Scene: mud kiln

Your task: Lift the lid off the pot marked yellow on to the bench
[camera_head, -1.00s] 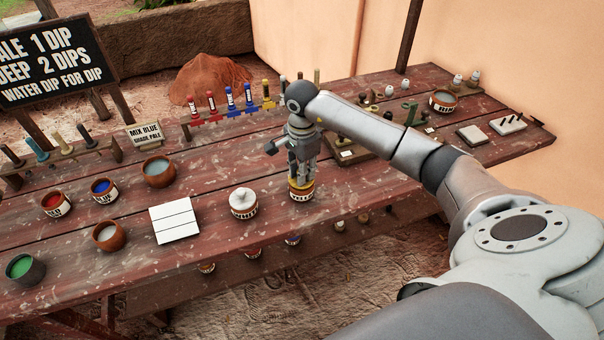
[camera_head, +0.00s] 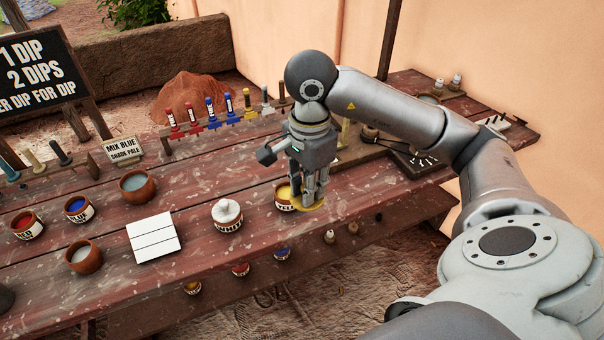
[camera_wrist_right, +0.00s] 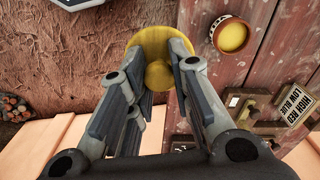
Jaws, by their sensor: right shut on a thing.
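My right gripper (camera_head: 311,196) is shut on the yellow lid (camera_head: 312,206) by its knob. The lid is off the pot and held in the air, just to the right of it and near the bench's front edge. The pot with yellow inside (camera_head: 284,203) stands open on the bench (camera_head: 205,255), its label partly visible. In the right wrist view the lid (camera_wrist_right: 148,44) hangs between the fingers, with the open yellow pot (camera_wrist_right: 232,36) apart to the right. My left gripper is not in view.
A pot with a white lid (camera_head: 228,219) stands left of the yellow pot. A white tile (camera_head: 153,238) and several open pots and bowls are farther left. A brush rack (camera_head: 220,126) stands behind. Bare boards lie between the tile and the white-lidded pot.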

